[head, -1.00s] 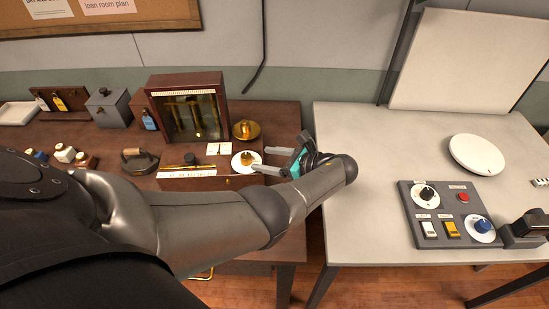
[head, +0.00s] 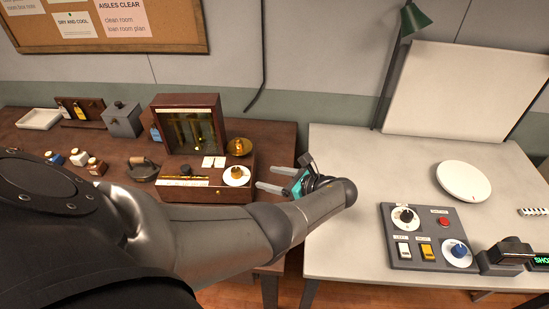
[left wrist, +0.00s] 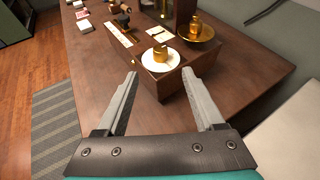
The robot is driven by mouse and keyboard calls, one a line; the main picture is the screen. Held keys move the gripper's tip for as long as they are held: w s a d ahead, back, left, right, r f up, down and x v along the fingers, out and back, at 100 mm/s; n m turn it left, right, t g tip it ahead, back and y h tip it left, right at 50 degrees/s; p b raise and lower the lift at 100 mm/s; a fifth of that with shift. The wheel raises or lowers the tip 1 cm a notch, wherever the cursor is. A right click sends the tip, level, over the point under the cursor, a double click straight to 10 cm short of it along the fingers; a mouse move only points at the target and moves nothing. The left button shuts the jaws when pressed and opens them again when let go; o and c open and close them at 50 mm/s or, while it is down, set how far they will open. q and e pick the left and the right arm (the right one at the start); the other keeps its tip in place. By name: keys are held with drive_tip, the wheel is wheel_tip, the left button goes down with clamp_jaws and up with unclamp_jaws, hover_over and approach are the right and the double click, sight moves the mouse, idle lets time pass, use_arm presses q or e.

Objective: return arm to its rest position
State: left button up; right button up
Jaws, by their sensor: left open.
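My left gripper (head: 272,177) is open, with nothing between its fingers. In the head view it is above the right end of the dark wooden table, to the right of the wooden balance case (head: 188,124). My left arm (head: 215,235) stretches across the front of the table from the left. My right gripper does not show.
A pale table (head: 350,185) to the right carries a control panel (head: 428,250) and a round white disc (head: 463,181). Floor shows between the tables.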

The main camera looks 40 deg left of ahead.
use_arm(q)
drive_tip(key=s+d+f+n+t+h, duration=0.2)
drive_tip(key=s+d+f+n+h, duration=0.55)
drive_tip(key=s+d, duration=0.3)
drive_tip(key=s+d+r+n+t+h, duration=0.2)
drive_tip(key=s+d+r+n+h, duration=0.5)
drive_tip(key=s+r, duration=0.45)
wheel_tip(320, 180, down, 32)
drive_tip(key=s+d+f+b, duration=0.1)
drive_tip(key=s+b, duration=0.1)
drive_tip(key=b, duration=0.8)
drive_tip(key=s+a+f+g+b, duration=0.1)
drive_tip(key=s+f+b, duration=0.4)
drive_tip(key=s+f, duration=0.3)
drive_tip(key=s+a+f+g+b, duration=0.1)
drive_tip(key=s+f+b, duration=0.4)
drive_tip(key=f, duration=1.1)
drive_tip(key=s+y, duration=0.1)
drive_tip(key=s, duration=0.2)
drive_tip(key=shift+a+f+b, duration=0.2)
drive_tip(key=shift+f+b, duration=0.05)
drive_tip(key=shift+b, duration=0.1)
